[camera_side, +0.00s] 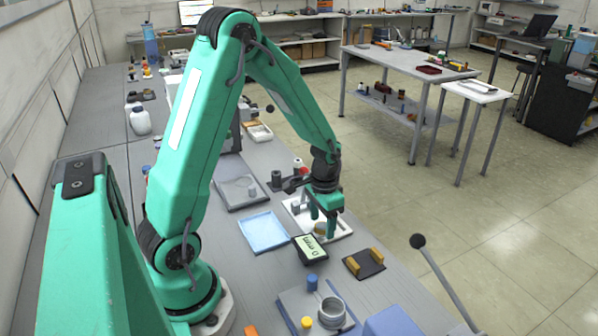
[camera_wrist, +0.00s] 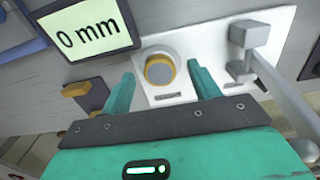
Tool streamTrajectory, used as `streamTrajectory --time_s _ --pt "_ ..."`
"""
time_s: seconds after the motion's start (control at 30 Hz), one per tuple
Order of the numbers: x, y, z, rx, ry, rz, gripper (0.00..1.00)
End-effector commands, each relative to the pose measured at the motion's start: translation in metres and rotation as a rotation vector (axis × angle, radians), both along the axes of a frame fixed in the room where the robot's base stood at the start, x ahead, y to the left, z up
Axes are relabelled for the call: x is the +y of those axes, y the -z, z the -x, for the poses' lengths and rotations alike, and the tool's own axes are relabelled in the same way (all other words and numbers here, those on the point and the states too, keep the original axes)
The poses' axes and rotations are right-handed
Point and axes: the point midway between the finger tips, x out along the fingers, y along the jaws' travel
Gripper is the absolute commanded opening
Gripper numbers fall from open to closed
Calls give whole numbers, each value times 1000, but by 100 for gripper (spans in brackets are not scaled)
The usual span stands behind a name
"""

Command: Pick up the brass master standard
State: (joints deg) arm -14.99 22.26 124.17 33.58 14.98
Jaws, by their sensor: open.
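In the side view my gripper (camera_side: 321,226) points down over the white plate (camera_side: 343,222), and the standard (camera_side: 320,228) shows partly between the fingers.
A grey post with an arm (camera_wrist: 250,45) stands right of the standard. A "0 mm" display (camera_side: 310,249) is close by. A blue tray (camera_side: 263,232) and a dark block with yellow pieces (camera_side: 364,262) flank the area. A lever with a black knob (camera_side: 418,241) stands in front.

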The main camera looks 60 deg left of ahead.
Motion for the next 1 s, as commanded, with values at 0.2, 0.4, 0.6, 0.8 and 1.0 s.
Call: streamTrajectory --time_s 0.2,0.4,0.6,0.8,1.0 --pt "0 8 0 0 0 0 61" --pt "0 7 0 0 0 0 61" --pt "0 7 0 0 0 0 61" --pt "0 7 0 0 0 0 30" --pt "0 7 0 -1 0 0 8"
